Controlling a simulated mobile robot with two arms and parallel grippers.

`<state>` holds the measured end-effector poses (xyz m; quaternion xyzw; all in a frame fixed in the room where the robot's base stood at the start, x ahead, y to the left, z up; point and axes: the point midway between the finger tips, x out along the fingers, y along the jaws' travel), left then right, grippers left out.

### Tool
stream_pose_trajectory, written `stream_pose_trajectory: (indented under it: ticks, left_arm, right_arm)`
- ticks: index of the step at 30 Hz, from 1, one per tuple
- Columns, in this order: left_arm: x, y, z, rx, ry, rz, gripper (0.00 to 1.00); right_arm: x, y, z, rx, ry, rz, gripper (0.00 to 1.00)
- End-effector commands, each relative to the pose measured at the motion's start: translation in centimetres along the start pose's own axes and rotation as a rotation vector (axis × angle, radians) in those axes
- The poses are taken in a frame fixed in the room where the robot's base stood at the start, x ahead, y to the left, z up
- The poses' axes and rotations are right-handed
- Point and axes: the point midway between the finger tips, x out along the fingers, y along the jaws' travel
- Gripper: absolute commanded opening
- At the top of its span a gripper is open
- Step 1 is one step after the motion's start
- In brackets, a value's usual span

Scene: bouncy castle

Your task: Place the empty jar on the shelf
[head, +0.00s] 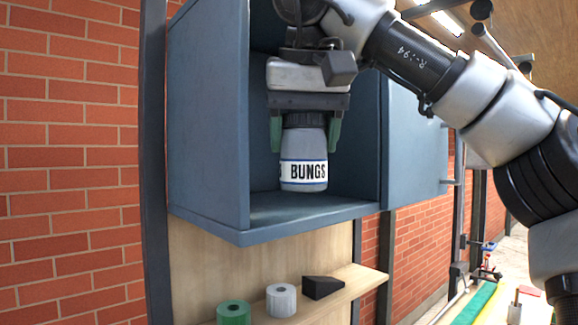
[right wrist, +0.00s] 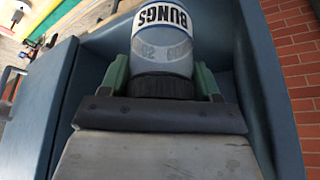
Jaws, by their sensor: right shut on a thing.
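The jar (head: 303,174) is a grey, see-through jar with a black lid and a white label reading BUNGS. It looks empty. My right gripper (head: 305,140) comes down from above with its green fingers on both sides of the jar, near the lid. The jar is upright inside the open blue cabinet (head: 207,120), close above its floor; whether it touches the floor I cannot tell. In the right wrist view the jar (right wrist: 162,40) sits between the fingers of the right gripper (right wrist: 163,82). My left gripper is not in view.
The cabinet's blue door (head: 415,145) stands open to the right. Below, a wooden shelf (head: 355,283) holds a green roll (head: 233,313), a white roll (head: 281,300) and a black wedge (head: 322,287). A brick wall (head: 70,150) is at left.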

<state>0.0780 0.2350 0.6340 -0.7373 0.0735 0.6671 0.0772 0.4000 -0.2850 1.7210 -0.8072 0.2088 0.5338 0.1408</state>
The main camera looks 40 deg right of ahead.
Motion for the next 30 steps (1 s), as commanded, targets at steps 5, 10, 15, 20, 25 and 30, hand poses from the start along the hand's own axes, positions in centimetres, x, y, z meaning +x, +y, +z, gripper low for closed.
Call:
stream_pose_trajectory:
  ticks: [5,10,15,20,25,30]
  left_arm:
    - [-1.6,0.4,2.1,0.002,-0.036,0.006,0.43]
    - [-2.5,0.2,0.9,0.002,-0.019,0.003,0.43]
    - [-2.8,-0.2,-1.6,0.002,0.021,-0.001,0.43]
    - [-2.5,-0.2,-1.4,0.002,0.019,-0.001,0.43]
    - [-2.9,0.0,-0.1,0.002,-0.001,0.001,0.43]
    - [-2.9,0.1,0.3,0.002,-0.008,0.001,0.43]
  right_arm:
    - [1.9,-0.1,-4.8,0.004,-0.009,0.001,0.39]
    - [3.2,-0.1,-8.2,0.002,-0.005,0.001,0.39]
    - [4.0,0.0,-9.7,0.002,-0.002,0.001,0.39]
    - [5.8,0.1,-9.1,-0.001,-0.003,0.002,0.39]
    - [7.2,0.0,-8.5,0.0,-0.002,0.002,0.39]
    - [7.3,0.0,-8.4,0.002,0.0,0.001,0.39]
